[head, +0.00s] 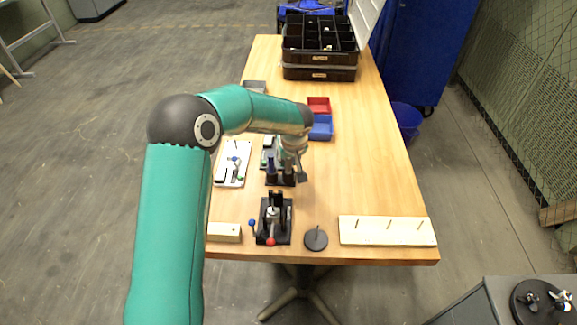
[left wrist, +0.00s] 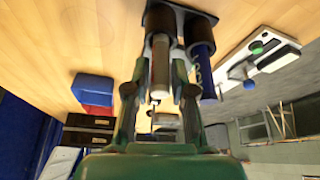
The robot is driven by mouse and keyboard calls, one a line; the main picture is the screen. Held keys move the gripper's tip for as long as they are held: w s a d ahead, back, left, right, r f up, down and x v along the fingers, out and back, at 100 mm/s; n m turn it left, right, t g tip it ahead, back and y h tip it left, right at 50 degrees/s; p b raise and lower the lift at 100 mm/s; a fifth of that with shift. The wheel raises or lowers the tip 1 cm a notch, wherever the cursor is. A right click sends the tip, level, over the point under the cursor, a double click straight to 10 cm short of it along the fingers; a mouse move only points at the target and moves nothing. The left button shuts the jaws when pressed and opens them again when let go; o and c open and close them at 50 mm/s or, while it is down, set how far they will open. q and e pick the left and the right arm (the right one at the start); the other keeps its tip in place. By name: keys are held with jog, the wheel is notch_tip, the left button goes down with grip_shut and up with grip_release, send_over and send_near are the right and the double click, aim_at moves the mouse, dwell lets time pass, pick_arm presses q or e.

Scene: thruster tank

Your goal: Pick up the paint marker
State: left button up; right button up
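A black holder (head: 281,181) stands on the wooden table with upright pen-like items in it. I cannot tell for certain which is the paint marker. My left gripper (head: 297,165) is down at the holder, its fingers apart. Contact is not clear. My right gripper is out of view.
A black clamp fixture (head: 275,218), a wooden block (head: 224,232), a round dark base with a pin (head: 316,239) and a pegged board (head: 388,231) line the near edge. Red (head: 318,104) and blue (head: 321,128) bins lie behind. The table's right middle is clear.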

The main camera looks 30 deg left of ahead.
pick_arm(q)
grip_shut()
jog(key=shift+r, duration=0.15)
notch_tip(320, 180, up, 20)
dwell(0.4)
jog(key=shift+f, duration=0.25)
